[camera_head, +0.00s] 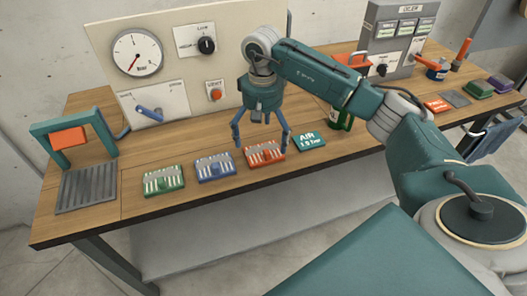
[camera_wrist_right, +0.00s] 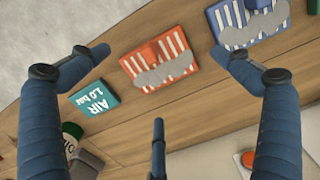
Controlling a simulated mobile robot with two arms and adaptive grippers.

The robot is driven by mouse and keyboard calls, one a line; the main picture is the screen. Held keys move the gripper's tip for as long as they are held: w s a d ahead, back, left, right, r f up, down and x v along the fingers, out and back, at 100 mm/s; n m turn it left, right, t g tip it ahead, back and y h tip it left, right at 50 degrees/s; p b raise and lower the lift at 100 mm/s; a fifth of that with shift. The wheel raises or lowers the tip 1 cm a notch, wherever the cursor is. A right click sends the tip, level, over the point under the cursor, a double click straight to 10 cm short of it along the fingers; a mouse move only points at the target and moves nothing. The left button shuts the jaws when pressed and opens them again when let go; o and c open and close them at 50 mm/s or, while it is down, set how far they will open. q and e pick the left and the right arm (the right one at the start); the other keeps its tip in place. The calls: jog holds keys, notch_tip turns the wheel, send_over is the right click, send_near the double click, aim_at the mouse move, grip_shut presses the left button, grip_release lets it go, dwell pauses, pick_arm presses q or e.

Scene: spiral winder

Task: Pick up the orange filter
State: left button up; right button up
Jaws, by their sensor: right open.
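The orange filter (camera_head: 264,155) is a flat block with white ribs and a raised orange knob. It lies on the wooden bench near the front edge, between the blue filter (camera_head: 215,167) and a teal AIR card (camera_head: 310,142). My right gripper (camera_head: 262,138) is open above the orange filter, fingers pointing down and nothing between them. In the right wrist view the orange filter (camera_wrist_right: 158,62) shows between the spread fingers of the gripper (camera_wrist_right: 161,54), a little apart from them. Grey shapes cover part of its ribs there. My left gripper is not in view.
A green filter (camera_head: 163,180) lies left of the blue one. A teal frame stand (camera_head: 75,145) and grey grate (camera_head: 86,188) are at the left end. A gauge panel (camera_head: 180,60) stands behind. A green can (camera_head: 341,118) and a grey oiler box (camera_head: 392,40) stand right.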

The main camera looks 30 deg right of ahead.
aim_at(264, 150)
jog(key=shift+w+f, duration=0.1)
jog(key=shift+f, duration=0.25)
jog(key=f, duration=0.1)
jog(key=f+p, duration=0.1)
jog(key=f, duration=0.1)
jog(key=f+p, duration=0.1)
jog(key=shift+s+d+f, duration=0.15)
jog(key=shift+s, duration=0.15)
jog(key=shift+f, duration=0.25)
jog(key=shift+w+f, duration=0.1)
jog(key=shift+w, duration=0.05)
jog(key=shift+c, duration=1)
jog(key=c, duration=0.8)
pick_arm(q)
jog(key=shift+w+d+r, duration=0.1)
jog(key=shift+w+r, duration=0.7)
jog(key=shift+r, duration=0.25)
pick_arm(e)
jog(key=c, duration=0.4)
